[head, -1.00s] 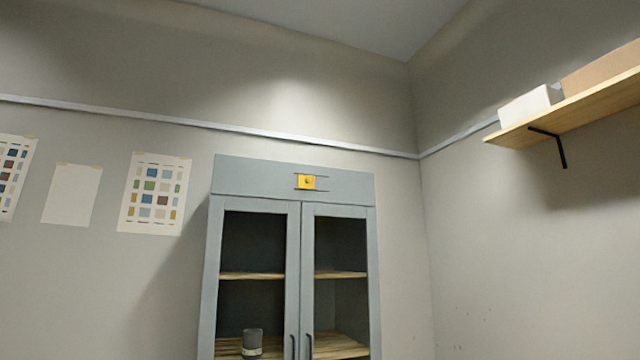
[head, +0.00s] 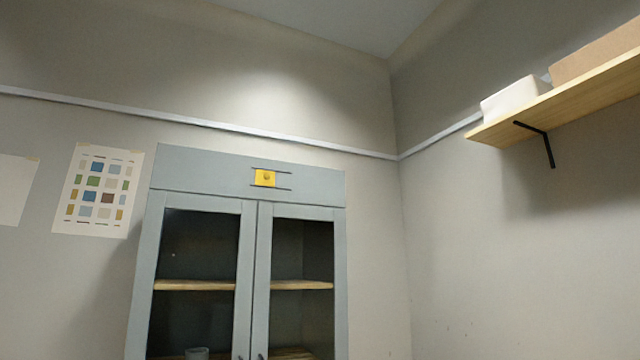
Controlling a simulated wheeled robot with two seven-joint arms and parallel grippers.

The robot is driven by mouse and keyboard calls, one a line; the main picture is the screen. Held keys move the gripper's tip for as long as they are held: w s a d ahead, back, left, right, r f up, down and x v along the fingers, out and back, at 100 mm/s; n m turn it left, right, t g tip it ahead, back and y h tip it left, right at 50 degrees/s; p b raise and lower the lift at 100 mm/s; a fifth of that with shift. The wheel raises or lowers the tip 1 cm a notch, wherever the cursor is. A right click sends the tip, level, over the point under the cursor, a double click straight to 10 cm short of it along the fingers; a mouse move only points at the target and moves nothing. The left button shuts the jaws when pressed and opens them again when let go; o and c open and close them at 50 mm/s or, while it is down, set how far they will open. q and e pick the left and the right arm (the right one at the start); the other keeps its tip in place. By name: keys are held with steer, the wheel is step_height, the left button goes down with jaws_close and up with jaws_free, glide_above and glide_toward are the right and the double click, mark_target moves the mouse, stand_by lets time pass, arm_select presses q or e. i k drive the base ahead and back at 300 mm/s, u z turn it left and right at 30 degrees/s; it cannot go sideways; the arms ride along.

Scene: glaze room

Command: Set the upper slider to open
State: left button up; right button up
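A yellow slider (head: 265,178) sits on the top panel of a grey-blue cabinet (head: 210,170), between two short dark rails. It is near the left end of the rails, and the rails reach further to its right. I see no lettering for open or shut. The two glazed doors (head: 246,280) below are closed, and their dark handles are cut off at the bottom edge. Neither of my grippers is in view.
A wall shelf (head: 570,112) on a black bracket juts out at upper right, bearing a white box (head: 514,98) and a brown box (head: 600,60). Colour charts (head: 98,190) hang at left.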

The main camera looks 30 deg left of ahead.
mark_target(262, 177)
steer(key=u, duration=0.05)
steer(key=i, duration=1.15)
steer(key=u, duration=0.65)
